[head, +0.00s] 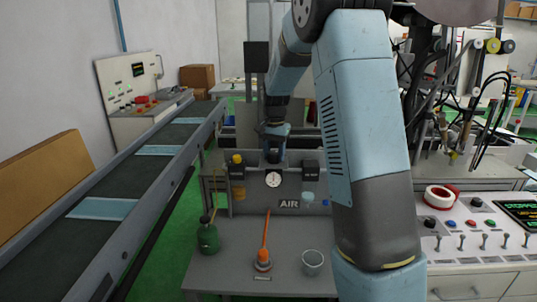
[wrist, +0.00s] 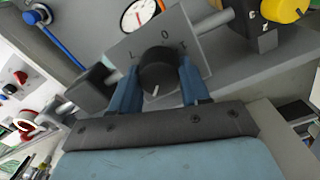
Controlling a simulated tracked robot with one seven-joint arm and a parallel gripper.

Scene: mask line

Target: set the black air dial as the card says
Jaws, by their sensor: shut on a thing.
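The black air dial (wrist: 158,72) sits on a grey plate (wrist: 190,38) marked with letters that look like L, O and T. A short white mark on the dial's face points toward the bottom of the wrist view, away from the letters. My gripper (wrist: 160,80) is shut on the dial, with one blue finger on each side. In the head view my gripper (head: 273,150) is at the top of the grey bench panel, above the white gauge (head: 273,179). The dial is hidden there. I cannot make out a readable card.
A yellow knob (wrist: 285,9) is at the upper right of the wrist view. The bench (head: 225,265) holds a green bottle (head: 208,236), an orange-handled tool (head: 264,255) and a clear cup (head: 312,262). A conveyor (head: 120,180) runs along the left. A control desk (head: 470,240) stands at the right.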

